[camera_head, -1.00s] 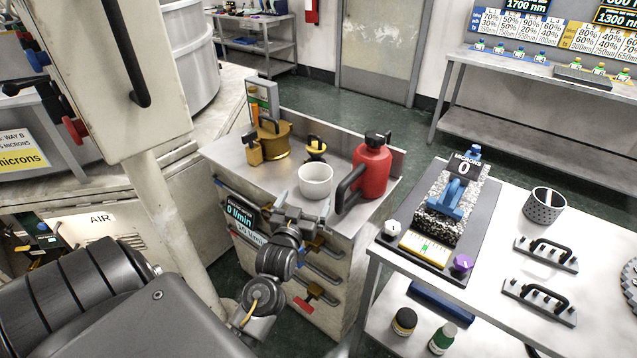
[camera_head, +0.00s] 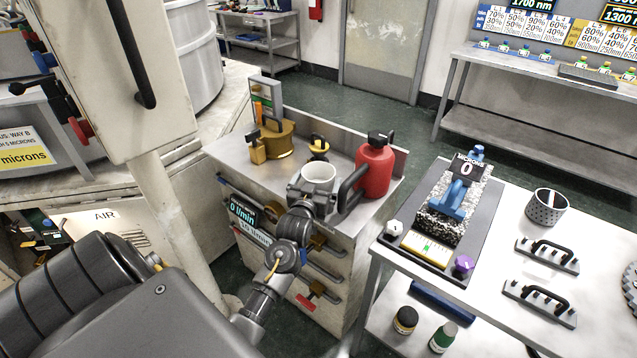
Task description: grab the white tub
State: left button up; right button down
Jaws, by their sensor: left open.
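The white tub (camera_head: 318,174) stands upright on the steel top of a drawer cabinet (camera_head: 226,158), near its front edge. My left gripper (camera_head: 311,192) is at the near side of the tub and hides its lower front. The gripper is open; its fingers are close to the tub wall, and I cannot tell whether they touch it. My right gripper is not in view.
A red can (camera_head: 376,170) with a black handle stands close to the right of the tub. A brass pot (camera_head: 277,139) and a small yellow-black item (camera_head: 318,147) are behind it. A steel table (camera_head: 500,215) with blocks and handled plates is at the right.

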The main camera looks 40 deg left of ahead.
pick_arm(q)
jog(key=shift+c, duration=0.4)
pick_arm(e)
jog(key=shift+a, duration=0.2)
pick_arm(q)
jog(key=c, duration=0.8)
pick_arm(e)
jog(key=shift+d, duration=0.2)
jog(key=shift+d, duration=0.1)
pick_arm(q)
jog(key=shift+s+a+r, duration=0.15)
jog(key=shift+r, duration=0.45)
notch_tip(320, 180, up, 6)
jog(key=s+a, duration=0.4)
jog(key=a, duration=0.1)
jog(key=s+a+b, duration=0.1)
jog(key=s+a, duration=0.3)
jog(key=a, duration=0.1)
jog(key=s+a+b, duration=0.1)
jog(key=s+a, duration=0.3)
jog(key=shift+s+a+f, duration=0.1)
jog(key=shift+s+a, duration=0.25)
jog(key=shift+a, duration=0.05)
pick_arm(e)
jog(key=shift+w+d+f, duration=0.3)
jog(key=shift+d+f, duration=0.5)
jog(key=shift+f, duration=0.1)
